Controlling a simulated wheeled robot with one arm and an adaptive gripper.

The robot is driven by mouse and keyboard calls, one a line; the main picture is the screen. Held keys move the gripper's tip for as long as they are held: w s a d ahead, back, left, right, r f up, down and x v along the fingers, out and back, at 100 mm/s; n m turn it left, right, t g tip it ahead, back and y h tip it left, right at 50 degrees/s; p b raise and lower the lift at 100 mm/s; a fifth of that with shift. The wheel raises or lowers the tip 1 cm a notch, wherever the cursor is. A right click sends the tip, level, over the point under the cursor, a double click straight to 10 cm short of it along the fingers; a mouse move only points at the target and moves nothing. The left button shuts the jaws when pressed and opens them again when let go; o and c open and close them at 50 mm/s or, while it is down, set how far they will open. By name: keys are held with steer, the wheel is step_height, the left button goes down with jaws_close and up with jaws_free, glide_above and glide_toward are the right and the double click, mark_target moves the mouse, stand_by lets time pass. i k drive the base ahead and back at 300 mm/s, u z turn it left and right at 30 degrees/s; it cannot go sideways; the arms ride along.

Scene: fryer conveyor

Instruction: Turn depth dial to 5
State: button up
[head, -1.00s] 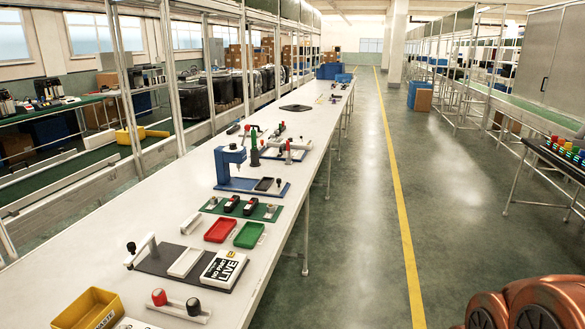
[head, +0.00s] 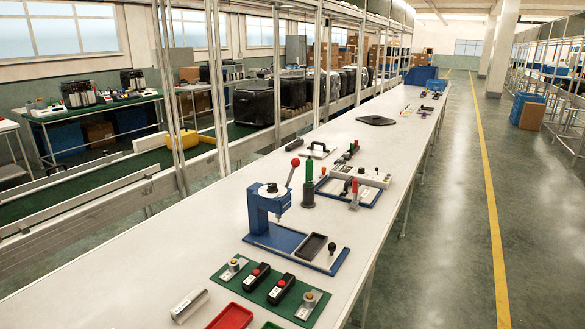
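A blue bench press (head: 259,212) stands on a blue base plate on the long white table, left of the picture's middle. A round dark dial-like part (head: 271,188) sits on top of its head. A lever with a red knob (head: 295,163) rises at the head's right. I cannot read any numbers at this size, and I cannot tell for sure that the dark part is the depth dial. A black tray (head: 312,247) and a small black-topped post (head: 331,249) are on the base plate's right part. My gripper is not in view.
In front of the press lies a green board (head: 245,288) with two black button boxes. A red tray (head: 231,317) is nearer. Behind the press are a green bottle-like post (head: 308,188) and a white fixture (head: 360,176). The aisle (head: 440,240) right of the table is clear.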

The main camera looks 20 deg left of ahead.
mark_target(272, 188)
steer(key=i, duration=2)
steer(key=u, duration=2.55)
